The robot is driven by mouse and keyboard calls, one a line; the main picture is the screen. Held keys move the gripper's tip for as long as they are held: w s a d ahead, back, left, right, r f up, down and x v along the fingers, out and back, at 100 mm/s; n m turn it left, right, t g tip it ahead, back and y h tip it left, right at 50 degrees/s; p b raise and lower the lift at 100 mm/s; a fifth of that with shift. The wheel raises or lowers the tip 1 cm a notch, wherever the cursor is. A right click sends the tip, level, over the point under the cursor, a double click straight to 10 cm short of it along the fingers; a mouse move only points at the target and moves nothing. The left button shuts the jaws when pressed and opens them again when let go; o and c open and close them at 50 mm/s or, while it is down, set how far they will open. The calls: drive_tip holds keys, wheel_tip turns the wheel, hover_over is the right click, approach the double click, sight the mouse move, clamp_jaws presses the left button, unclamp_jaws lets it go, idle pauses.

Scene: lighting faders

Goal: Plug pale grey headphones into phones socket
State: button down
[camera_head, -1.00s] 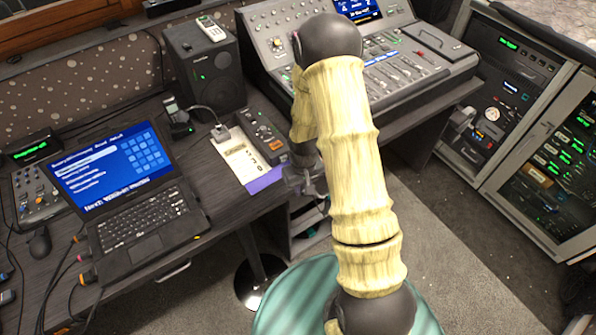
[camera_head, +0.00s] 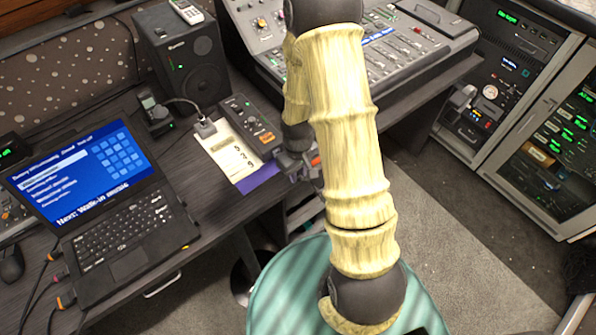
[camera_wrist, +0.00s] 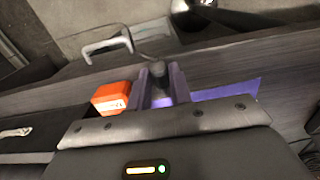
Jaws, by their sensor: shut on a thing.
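My gripper (camera_wrist: 158,88) is shut on a small dark plug-like piece (camera_wrist: 158,70) with a rounded end, seen between the fingers in the wrist view. In the head view my gripper (camera_head: 303,166) is at the desk edge, just right of the small dark control box (camera_head: 240,122), partly hidden by my arm. An orange block (camera_wrist: 110,97) with small white lettering sits left of the fingers in the wrist view. I cannot make out the headphones' body or the phones socket in either view.
A paper sheet (camera_head: 230,158) and a purple sheet (camera_head: 260,179) lie beside the control box. The laptop (camera_head: 105,215) stands at the left, the speaker (camera_head: 190,55) and lighting desk (camera_head: 395,45) behind. A rack (camera_head: 500,75) stands at the right. A teal round seat (camera_head: 285,285) is in front.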

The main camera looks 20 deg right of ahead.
drive_tip(key=shift+w+a, duration=0.35)
drive_tip(key=shift+w, duration=0.65)
drive_tip(key=shift+w+a, duration=0.3)
drive_tip(key=shift+w, duration=0.75)
drive_tip(key=shift+w+a, duration=0.35)
drive_tip(key=shift+w, duration=0.65)
drive_tip(key=shift+w+a+r+p, duration=0.1)
drive_tip(key=shift+w+a+p, duration=0.1)
drive_tip(key=shift+w+p, duration=0.35)
drive_tip(key=shift+w+a+p, duration=0.15)
drive_tip(key=shift+w+p, duration=0.25)
drive_tip(key=shift+w, duration=0.1)
idle(2.7)
drive_tip(key=c, duration=1.2)
unclamp_jaws()
wheel_tip(320, 180, up, 17)
drive_tip(key=shift+r, duration=0.15)
